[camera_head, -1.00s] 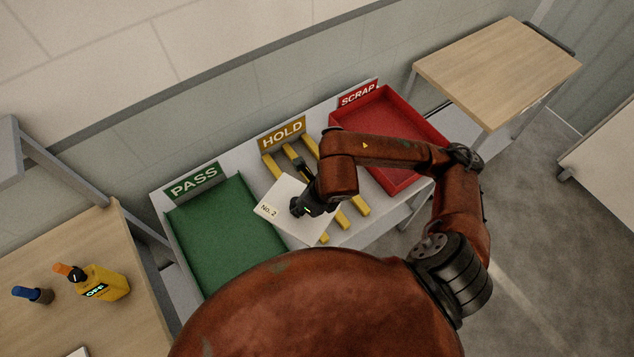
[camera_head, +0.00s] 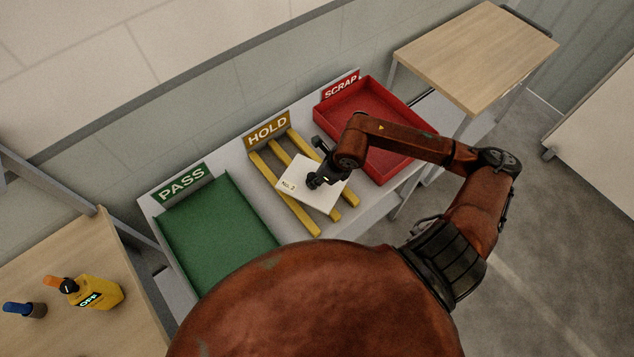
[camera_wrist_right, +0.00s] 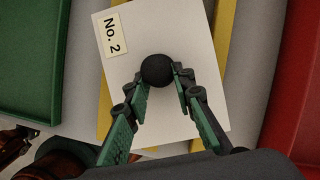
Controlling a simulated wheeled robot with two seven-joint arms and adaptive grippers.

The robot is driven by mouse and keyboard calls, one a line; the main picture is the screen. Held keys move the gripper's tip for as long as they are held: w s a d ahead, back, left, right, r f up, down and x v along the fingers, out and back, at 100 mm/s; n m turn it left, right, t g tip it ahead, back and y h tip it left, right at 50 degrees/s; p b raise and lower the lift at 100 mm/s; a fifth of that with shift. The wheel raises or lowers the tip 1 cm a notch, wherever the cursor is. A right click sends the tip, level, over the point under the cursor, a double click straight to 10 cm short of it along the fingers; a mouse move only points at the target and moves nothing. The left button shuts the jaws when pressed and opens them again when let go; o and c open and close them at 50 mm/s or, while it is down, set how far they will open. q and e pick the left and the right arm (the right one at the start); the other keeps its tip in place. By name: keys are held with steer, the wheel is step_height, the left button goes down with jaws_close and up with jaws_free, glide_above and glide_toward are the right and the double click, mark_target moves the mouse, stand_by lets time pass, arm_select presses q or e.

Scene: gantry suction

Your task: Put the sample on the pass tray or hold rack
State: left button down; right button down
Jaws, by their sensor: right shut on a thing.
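The sample is a white square plate (camera_head: 302,168) with a "No. 2" label and a black ball knob, which shows in the right wrist view (camera_wrist_right: 156,70). My right gripper (camera_head: 316,181) is shut on the knob, one finger on each side. The plate is over the yellow bars of the hold rack (camera_head: 268,175); I cannot tell whether it touches them. The bars show beside the plate in the wrist view (camera_wrist_right: 222,30). The green pass tray (camera_head: 215,225) is left of the rack and empty. My left gripper is not in view.
The red scrap tray (camera_head: 405,172) is right of the rack, under my right forearm. A wooden table (camera_head: 475,55) stands at upper right. At lower left, a wooden bench (camera_head: 60,240) holds a yellow device (camera_head: 97,293) and a blue-topped item (camera_head: 22,309).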

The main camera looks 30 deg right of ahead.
step_height(320, 180, down, 3)
steer(key=shift+r, duration=0.1)
steer(key=c, duration=1.7)
jaws_free()
steer(key=shift+o, duration=0.2)
steer(key=v, duration=1.2)
